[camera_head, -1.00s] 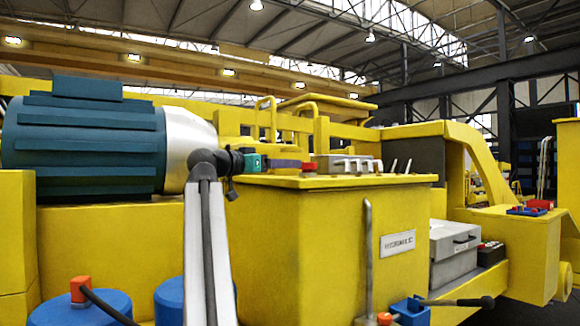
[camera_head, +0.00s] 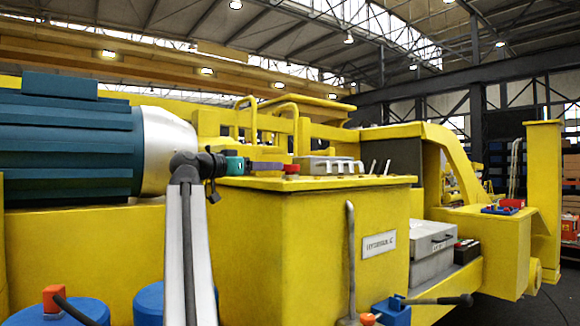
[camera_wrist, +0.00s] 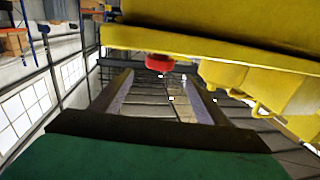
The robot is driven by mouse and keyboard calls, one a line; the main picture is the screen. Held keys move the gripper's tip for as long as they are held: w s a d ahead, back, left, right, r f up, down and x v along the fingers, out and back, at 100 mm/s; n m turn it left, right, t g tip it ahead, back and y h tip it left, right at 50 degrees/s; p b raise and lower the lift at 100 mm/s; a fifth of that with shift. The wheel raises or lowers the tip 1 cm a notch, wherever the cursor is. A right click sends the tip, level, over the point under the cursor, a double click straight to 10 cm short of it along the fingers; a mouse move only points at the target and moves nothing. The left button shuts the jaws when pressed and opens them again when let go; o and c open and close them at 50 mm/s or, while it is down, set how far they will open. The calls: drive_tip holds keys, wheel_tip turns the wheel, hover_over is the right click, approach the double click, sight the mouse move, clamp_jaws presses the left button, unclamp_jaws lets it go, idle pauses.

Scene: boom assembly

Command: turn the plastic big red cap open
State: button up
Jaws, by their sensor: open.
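The red cap (camera_head: 292,170) sits on the flat top of the yellow tank (camera_head: 300,240), near its back left. My gripper (camera_head: 281,168) is just left of the cap at about its height, seen side-on with its dark fingers pointing right toward it. In the wrist view, my gripper (camera_wrist: 157,75) has its two fingers spread apart with nothing between them. The red cap (camera_wrist: 160,62) shows ahead, beyond the fingertips and roughly centred between them. It rests against the yellow surface, which appears at the top of that view. Whether the fingertips touch the cap cannot be seen.
A grey handled block (camera_head: 330,165) and several small levers (camera_head: 374,167) stand right of the cap on the tank top. A blue ribbed motor (camera_head: 70,140) is at left. Yellow rails (camera_head: 275,125) rise behind. A grey box (camera_head: 430,248) is beyond the tank's right side.

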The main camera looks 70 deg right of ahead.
sight(290, 167)
drive_tip(key=p+x, duration=0.4)
drive_tip(key=x, duration=0.7)
drive_tip(key=shift+s+d, duration=0.2)
drive_tip(key=shift+d, duration=0.15)
drive_tip(key=c, duration=1)
